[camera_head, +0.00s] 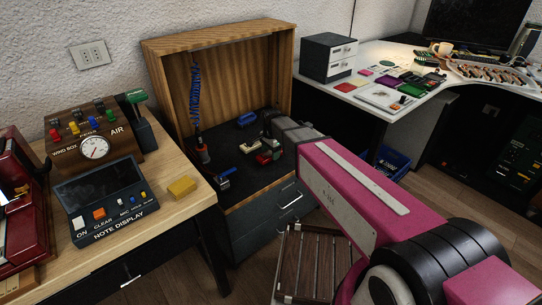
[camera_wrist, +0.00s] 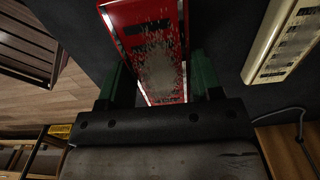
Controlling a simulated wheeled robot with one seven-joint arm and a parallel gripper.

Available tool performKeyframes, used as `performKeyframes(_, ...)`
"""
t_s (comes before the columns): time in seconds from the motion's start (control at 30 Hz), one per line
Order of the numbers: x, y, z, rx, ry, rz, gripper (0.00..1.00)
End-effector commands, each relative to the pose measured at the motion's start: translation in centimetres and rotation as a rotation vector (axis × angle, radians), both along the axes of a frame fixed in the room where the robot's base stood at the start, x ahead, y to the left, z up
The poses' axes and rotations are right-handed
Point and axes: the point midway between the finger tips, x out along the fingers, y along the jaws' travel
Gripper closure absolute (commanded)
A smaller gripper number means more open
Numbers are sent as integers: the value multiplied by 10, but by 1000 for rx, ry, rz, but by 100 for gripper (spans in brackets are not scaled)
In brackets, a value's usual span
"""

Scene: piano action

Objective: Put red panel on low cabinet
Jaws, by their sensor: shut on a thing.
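The low cabinet has a black top and grey drawers (camera_head: 258,228), with a wooden back and sides rising behind it. My gripper (camera_head: 264,152) is over its top, reaching in from the right. In the wrist view the red panel (camera_wrist: 152,50), with a worn grey patch in its middle, lies between the green fingers of my gripper (camera_wrist: 160,78), which is shut on it. In the head view only a small bit of red (camera_head: 263,158) shows at the fingers. I cannot tell whether the panel touches the cabinet top.
On the cabinet top are a blue-and-black item (camera_head: 224,181), a blue block (camera_head: 246,119) and a tool on a coiled blue cord (camera_head: 195,95). A cream strip (camera_wrist: 288,40) lies right of the panel. A wooden desk (camera_head: 185,212) stands left, a slatted stool (camera_head: 305,262) in front.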

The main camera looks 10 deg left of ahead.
Motion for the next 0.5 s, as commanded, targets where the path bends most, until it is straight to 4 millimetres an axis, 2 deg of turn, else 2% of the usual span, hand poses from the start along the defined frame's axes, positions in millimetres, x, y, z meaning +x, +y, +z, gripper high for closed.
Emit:
performKeyframes(0.13, 0, 0, -17, 0, 0, 0, 69)
performKeyframes(0.5, 0, 0, -21, 0, 0, 0, 69)
